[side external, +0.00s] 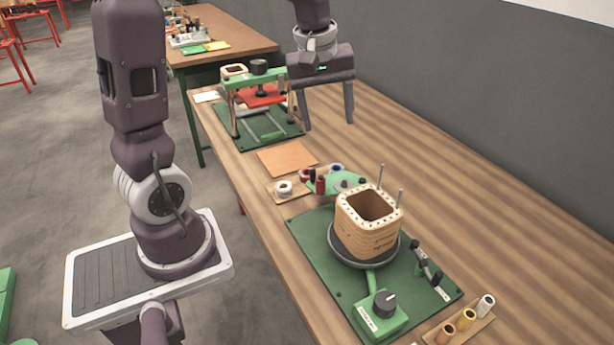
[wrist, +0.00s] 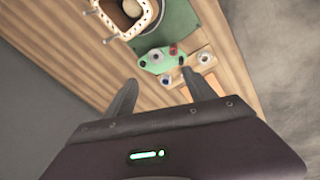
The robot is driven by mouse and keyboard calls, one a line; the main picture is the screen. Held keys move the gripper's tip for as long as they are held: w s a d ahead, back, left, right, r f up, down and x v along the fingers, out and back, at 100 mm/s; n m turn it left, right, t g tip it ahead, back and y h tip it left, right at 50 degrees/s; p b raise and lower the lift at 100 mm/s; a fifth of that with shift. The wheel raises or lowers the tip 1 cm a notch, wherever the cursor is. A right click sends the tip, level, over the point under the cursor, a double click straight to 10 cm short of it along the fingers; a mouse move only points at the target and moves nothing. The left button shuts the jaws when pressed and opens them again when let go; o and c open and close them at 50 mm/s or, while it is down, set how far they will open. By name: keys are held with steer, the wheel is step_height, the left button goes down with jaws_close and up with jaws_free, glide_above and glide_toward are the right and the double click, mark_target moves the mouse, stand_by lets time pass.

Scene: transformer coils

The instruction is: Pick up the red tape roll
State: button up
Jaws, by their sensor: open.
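My gripper (side external: 328,125) is open and empty, pointing down above the bench, higher than the rolls and farther back.
A white roll (side external: 284,188) and a red cylinder (side external: 320,185) stand close by. The wound coil (side external: 368,222) with upright pins sits on a green mat (side external: 317,251). A green press frame (side external: 254,78) stands at the back. The bench right of the gripper is clear.

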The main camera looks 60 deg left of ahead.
steer(key=w+a+f+n, duration=0.1)
steer(key=a+f+n, duration=0.2)
steer(key=a+f, duration=0.2)
steer(key=w+a+f+n+g, duration=0.1)
steer(key=a+f+n, duration=0.2)
steer(key=f, duration=0.8)
steer(key=w+a+f+n+g, duration=0.1)
steer(key=a+f+n, duration=0.2)
steer(key=a+f, duration=0.4)
steer(key=shift+f+n+h, duration=0.3)
steer(key=shift+f+n, duration=0.1)
steer(key=shift+f, duration=0.2)
steer(key=shift+c, duration=0.4)
jaws_close()
step_height(320, 180, up, 10)
